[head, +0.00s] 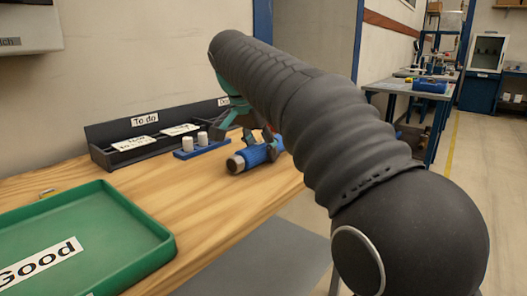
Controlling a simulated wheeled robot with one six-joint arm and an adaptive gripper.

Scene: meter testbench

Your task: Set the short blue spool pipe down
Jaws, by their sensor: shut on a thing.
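The short blue spool pipe (250,157) lies on its side at the right end of the wooden table, its metal end facing left. My gripper (256,143) comes down on it from above and is shut on it. The black arm hides part of the gripper and the pipe's right end. The pipe is at or just over the table top; I cannot tell whether it touches.
A blue holder (203,150) with two white cylinders stands just left of the pipe. Behind is a black "To do" rack (108,134). A green "Good" tray (125,222) lies front left. Bare wood (205,205) lies between tray and pipe.

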